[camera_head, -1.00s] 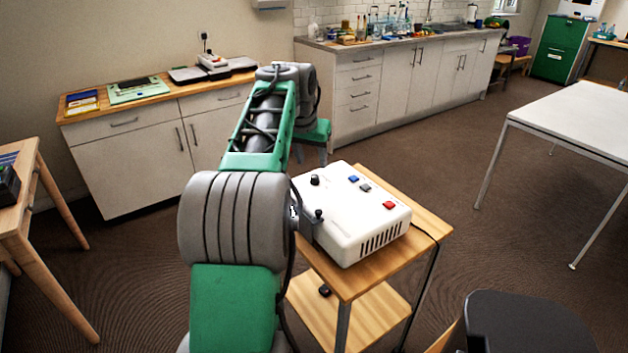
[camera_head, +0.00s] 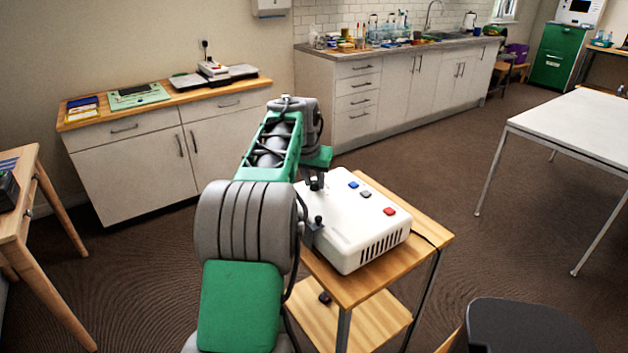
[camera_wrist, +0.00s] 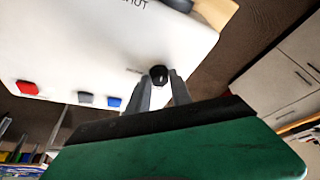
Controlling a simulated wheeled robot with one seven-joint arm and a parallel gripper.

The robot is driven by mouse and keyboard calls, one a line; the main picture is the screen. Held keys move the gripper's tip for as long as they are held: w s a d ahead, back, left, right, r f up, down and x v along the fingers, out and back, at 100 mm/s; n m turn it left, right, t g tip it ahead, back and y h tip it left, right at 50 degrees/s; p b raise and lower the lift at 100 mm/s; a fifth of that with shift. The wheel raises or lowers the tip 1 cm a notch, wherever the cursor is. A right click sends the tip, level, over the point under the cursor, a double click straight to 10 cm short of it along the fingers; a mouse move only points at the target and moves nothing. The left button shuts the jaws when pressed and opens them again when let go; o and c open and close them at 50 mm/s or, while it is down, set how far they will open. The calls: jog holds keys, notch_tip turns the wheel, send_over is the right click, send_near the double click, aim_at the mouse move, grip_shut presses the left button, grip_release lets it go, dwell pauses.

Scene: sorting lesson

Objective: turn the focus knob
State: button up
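The white box-shaped device (camera_head: 350,225) sits on a small wooden stand. It has a black knob on top, plus blue, grey and red buttons. In the wrist view the black knob (camera_wrist: 158,74) shows at the fingertips, with small lettering beside it too small to read. My gripper (camera_wrist: 160,80) has its two grey fingers apart, one on each side of the knob; I see no clear contact. In the head view my gripper (camera_head: 316,183) is over the device's far left corner and partly hides the knob.
The wooden stand (camera_head: 425,240) has a lower shelf. A second black-topped part (camera_head: 318,219) stands at the device's left end, close to my arm. A black chair (camera_head: 525,325) is at front right, a white table (camera_head: 585,125) at right. Open floor lies between.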

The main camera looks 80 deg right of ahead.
grip_shut()
jog(key=shift+w+r+m+g+p, duration=0.15)
jog(key=shift+r+m+g+p, duration=0.2)
jog(key=shift+m+p, duration=0.85)
jog(key=shift+p, duration=0.45)
jog(key=shift+f+m+g, duration=0.25)
jog(key=shift+f+m, duration=0.05)
jog(key=o, duration=0.6)
grip_release()
jog(key=shift+c, duration=0.2)
